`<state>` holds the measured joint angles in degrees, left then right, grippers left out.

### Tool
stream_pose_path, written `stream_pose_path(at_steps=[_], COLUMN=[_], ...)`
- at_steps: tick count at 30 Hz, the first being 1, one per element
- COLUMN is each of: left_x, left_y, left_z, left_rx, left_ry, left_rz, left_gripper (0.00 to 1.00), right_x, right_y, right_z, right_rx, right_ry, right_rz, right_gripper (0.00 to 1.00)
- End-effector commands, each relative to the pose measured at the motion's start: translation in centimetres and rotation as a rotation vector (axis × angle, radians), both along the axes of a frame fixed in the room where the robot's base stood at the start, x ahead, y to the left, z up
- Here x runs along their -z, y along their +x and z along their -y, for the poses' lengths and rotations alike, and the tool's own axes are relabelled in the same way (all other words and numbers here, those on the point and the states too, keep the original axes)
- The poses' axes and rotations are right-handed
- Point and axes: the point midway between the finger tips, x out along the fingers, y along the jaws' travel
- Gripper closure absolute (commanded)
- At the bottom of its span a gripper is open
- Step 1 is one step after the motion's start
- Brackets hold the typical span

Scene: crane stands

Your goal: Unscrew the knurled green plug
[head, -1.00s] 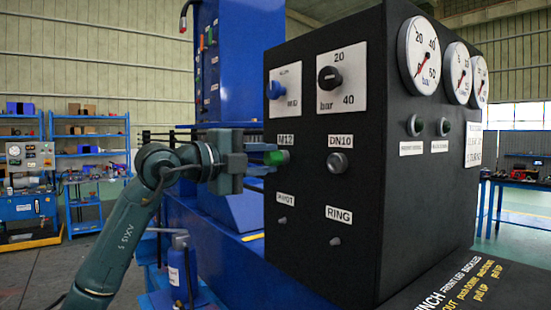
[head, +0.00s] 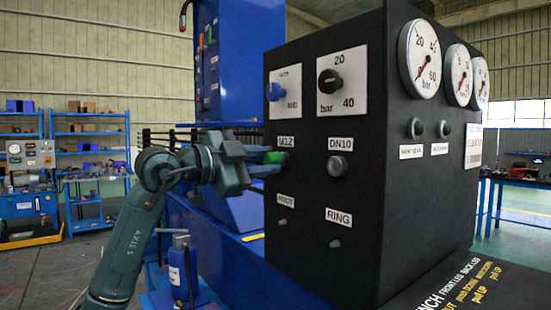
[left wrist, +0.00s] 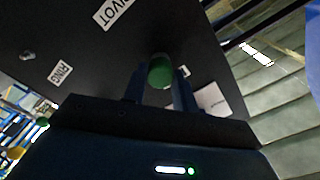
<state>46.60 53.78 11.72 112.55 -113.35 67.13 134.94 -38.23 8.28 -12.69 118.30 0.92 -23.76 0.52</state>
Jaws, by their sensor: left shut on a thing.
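The green plug (head: 274,157) sits at the left side of the black panel, beside the label M12, in the head view. My left gripper (head: 268,165) comes in from the left and is shut on the plug, its body rolled at a slant. In the left wrist view the green plug (left wrist: 159,71) shows between the two fingers of the left gripper (left wrist: 160,85), its round end toward the panel. The fingers hide part of the plug in the head view. My right gripper is in neither view.
The black panel (head: 310,235) carries a blue knob (head: 275,91), a black knob (head: 329,80), the DN10 fitting (head: 340,167) and small PIVOT and RING studs. Round gauges (head: 424,58) are on its right face.

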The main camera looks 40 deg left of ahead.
Motion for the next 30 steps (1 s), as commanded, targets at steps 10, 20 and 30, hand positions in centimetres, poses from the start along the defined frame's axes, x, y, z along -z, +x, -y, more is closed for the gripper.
stream_pose_path(at_steps=[10,20,30], left_x=[0.5,0.5,0.5], left_y=[0.0,0.0,0.0], left_z=[0.2,0.1,0.1], left_rx=[0.005,0.003,0.002], left_ry=[-0.081,-0.43,-0.43], left_rz=[-0.031,-0.133,-0.133], left_gripper=[1.0,1.0,0.61], right_x=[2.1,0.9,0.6], right_y=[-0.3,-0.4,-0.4], right_z=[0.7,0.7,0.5], right_rx=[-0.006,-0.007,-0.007], right_ry=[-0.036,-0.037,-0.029], right_rz=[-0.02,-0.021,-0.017], right_gripper=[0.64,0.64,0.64])
